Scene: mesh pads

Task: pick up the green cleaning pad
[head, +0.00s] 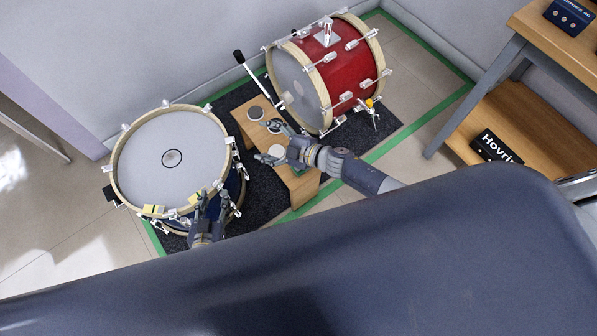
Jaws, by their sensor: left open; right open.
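I cannot make out a clearly green cleaning pad. Two small yellowish pads lie at the near edge of the white drum (150,140): one pad (154,209) is left of my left gripper, and the other pad (194,199) is right beside its fingers and partly hidden. My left gripper (205,198) is open at the drum's near rim. My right gripper (268,141) is open above a wooden bench (302,186). A dark round pad (255,112) lies on the bench beyond it, and a pale round pad (277,151) lies between its fingers; contact cannot be told.
A red drum (342,62) lies on its side on the dark mat (262,190), behind the bench. A wooden shelf (545,125) with dark boxes stands at the right. Green tape (420,122) borders the mat area.

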